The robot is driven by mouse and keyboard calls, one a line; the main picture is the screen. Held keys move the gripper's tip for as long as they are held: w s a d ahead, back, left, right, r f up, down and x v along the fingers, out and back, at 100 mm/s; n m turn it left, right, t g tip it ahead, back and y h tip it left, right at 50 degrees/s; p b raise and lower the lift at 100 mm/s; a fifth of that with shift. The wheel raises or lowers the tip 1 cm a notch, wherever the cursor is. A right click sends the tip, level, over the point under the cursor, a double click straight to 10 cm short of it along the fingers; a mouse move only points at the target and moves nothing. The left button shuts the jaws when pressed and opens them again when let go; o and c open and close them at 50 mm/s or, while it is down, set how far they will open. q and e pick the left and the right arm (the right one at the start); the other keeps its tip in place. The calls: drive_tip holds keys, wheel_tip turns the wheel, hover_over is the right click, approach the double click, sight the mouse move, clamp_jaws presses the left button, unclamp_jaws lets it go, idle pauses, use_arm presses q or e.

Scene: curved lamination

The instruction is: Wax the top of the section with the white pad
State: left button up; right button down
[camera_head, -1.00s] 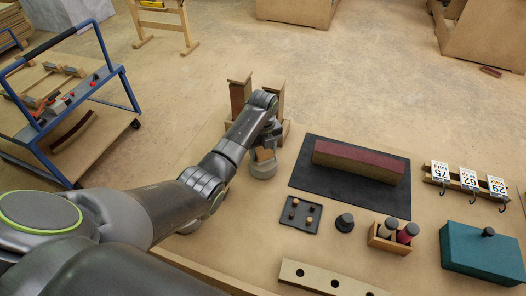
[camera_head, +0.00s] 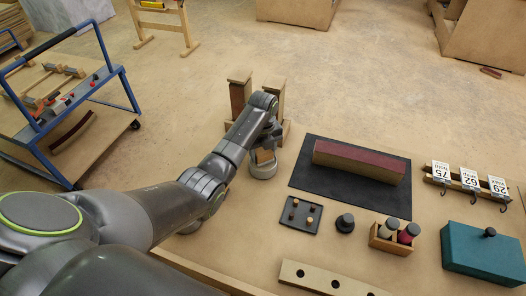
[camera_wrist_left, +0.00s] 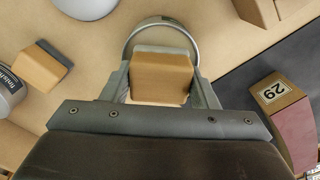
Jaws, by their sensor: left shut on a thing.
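The section (camera_head: 358,161) is a long bar with a dark red top, lying on a black mat (camera_head: 313,194). One end with a label "29" (camera_wrist_left: 272,93) shows in the left wrist view. My left gripper (camera_head: 266,146) is left of the mat, over a round grey tin (camera_head: 263,171). It is shut on a tan block (camera_wrist_left: 160,78), whose far edge is grey. The tin's rim (camera_wrist_left: 160,22) curves round the block's far side in the wrist view. The block's underside is hidden, so I cannot see a white pad face or whether it touches wax. My right gripper is out of view.
A second tan block with a grey side (camera_wrist_left: 38,66) lies left of the tin. A small dark tray (camera_head: 300,215), black knob (camera_head: 345,222), bottle box (camera_head: 392,238), teal box (camera_head: 482,252) and hook rail with number tags (camera_head: 466,182) stand around the mat.

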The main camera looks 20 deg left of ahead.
sight(263, 151)
use_arm(q)
drive_tip(key=shift+f, duration=0.4)
drive_tip(key=shift+s+f, duration=0.1)
drive_tip(key=shift+f, duration=0.05)
idle(1.9)
wheel_tip(263, 151, up, 7)
drive_tip(key=p, duration=0.8)
idle(0.6)
